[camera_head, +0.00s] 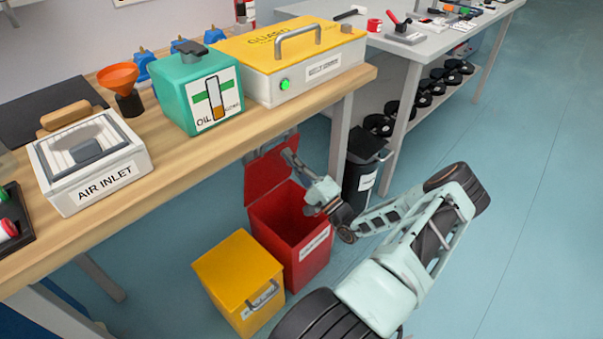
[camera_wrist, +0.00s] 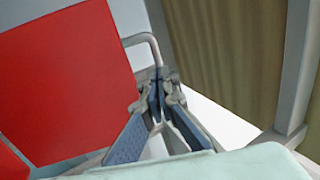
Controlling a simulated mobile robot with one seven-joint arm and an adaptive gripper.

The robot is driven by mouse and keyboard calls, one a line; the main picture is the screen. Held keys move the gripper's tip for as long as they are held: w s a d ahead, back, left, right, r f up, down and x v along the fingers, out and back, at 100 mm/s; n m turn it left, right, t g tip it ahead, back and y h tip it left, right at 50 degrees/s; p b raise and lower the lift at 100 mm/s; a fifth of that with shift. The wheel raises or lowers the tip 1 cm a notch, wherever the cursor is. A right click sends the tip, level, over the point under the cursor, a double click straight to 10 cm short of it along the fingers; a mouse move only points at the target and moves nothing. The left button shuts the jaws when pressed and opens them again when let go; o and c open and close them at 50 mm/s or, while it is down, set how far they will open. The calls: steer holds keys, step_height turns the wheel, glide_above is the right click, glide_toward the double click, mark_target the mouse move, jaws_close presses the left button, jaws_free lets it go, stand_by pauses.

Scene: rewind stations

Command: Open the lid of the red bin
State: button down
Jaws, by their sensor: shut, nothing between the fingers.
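The red bin (camera_head: 309,256) stands on the floor beside the wooden workbench. Its lid (camera_head: 270,168) is raised and leans back toward the bench, and the dark inside of the bin shows. My gripper (camera_head: 287,154) is at the lid's upper right edge, with its fingers together. In the wrist view the red lid (camera_wrist: 70,80) fills the left side, with a grey bar handle (camera_wrist: 148,38) at its edge. My gripper (camera_wrist: 157,78) is shut with its tips close to that handle; I cannot tell whether they touch it.
A yellow bin (camera_head: 228,270) with a closed lid stands at the red bin's front left. A black bin (camera_head: 360,178) stands behind it to the right, near a bench leg (camera_head: 340,137). The workbench top (camera_head: 185,160) overhangs close to the lid. Open floor lies to the right.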

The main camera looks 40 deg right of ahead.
mark_target(280, 145)
steer(key=x, duration=0.3)
steer(key=shift+w+b, duration=0.1)
steer(key=shift+b, duration=0.2)
steer(key=shift+w+r+p, duration=0.4)
steer(key=shift+w+p, duration=0.05)
steer(key=shift+p, duration=0.25)
steer(key=w+r+g+p, duration=0.1)
steer(key=w+g+p, duration=0.3)
steer(key=w+p, duration=0.4)
steer(key=shift+w+a+g+p, duration=0.3)
steer(key=shift+w+a, duration=0.15)
steer(key=shift+w, duration=0.5)
steer(key=shift+s, duration=0.1)
